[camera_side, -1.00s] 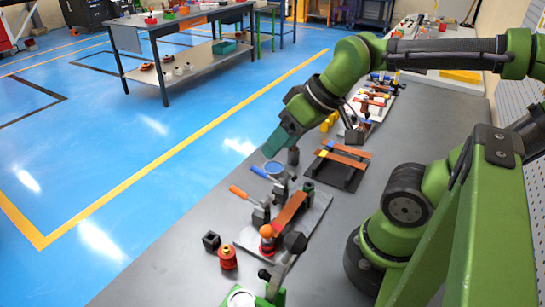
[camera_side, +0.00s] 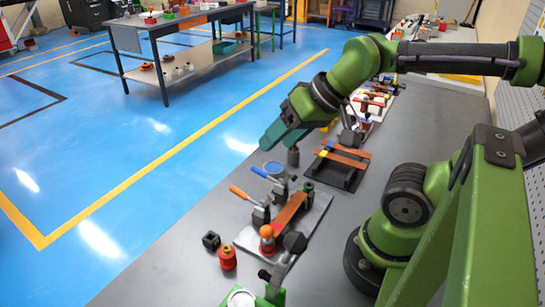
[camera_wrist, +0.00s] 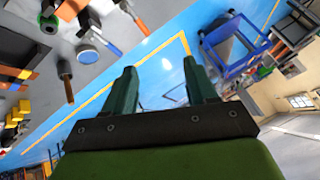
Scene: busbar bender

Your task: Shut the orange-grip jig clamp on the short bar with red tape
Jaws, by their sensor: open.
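The orange-grip clamp (camera_side: 240,193) stands on the jig plate (camera_side: 318,216), its handle slanting up and left away from the bar. Its orange handle also shows at the top of the wrist view (camera_wrist: 136,18). A copper-coloured bar (camera_side: 290,210) lies in the jig beside the clamps. My gripper (camera_side: 268,146) is open and empty, above and behind both clamps. In the wrist view my gripper (camera_wrist: 158,70) has its fingers apart with only floor between them.
A black rack (camera_side: 348,178) with taped bars stands behind the jig. A round blue-rimmed container (camera_side: 273,168) and a dark cylinder (camera_side: 293,157) are close below my gripper. A red spool (camera_side: 227,258) and black block (camera_side: 211,241) sit left of the jig. The bench edge is near.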

